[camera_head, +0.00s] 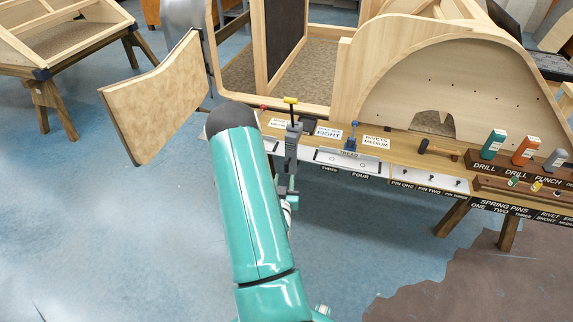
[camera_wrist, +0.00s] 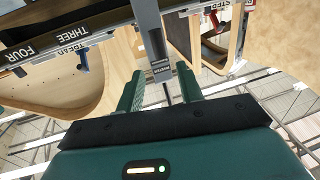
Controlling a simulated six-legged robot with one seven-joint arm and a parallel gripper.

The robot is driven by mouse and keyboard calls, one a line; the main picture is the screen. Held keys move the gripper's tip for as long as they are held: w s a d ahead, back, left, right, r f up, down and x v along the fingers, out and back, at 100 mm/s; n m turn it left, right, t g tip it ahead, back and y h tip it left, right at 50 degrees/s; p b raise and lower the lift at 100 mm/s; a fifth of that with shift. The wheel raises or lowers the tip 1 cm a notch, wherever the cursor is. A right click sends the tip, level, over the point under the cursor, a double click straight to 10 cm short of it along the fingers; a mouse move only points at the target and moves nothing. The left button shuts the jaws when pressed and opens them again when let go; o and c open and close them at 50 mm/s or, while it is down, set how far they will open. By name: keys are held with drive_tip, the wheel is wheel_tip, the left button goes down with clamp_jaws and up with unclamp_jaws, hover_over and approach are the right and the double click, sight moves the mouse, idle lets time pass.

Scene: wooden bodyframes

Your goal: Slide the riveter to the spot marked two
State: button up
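The riveter (camera_head: 292,140) appears to be the grey upright tool with a yellow top at the bench's front edge, just right of my arm in the head view. In the wrist view, its grey bar (camera_wrist: 150,30) bears a small dark label and comes down between my fingers. My gripper (camera_wrist: 160,92) is open, with a gap visible beside the bar. Its fingers are mostly hidden in the head view. The edge strip reads THREE (camera_head: 328,169) and FOUR (camera_head: 360,175); these also show in the wrist view. No spot label reading TWO is legible beside them; my arm covers part of the strip.
A blue tool (camera_head: 353,137) stands right of the riveter, near the EIGHT card (camera_head: 328,132) and MEDIUM card (camera_head: 376,141). A wooden panel (camera_head: 160,98) stands left.

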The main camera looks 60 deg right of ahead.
sight(286, 166)
drive_tip(key=x, duration=0.8)
drive_tip(key=shift+w+d, duration=0.2)
drive_tip(key=shift+d, duration=0.1)
drive_tip(key=shift+c, duration=0.3)
clamp_jaws()
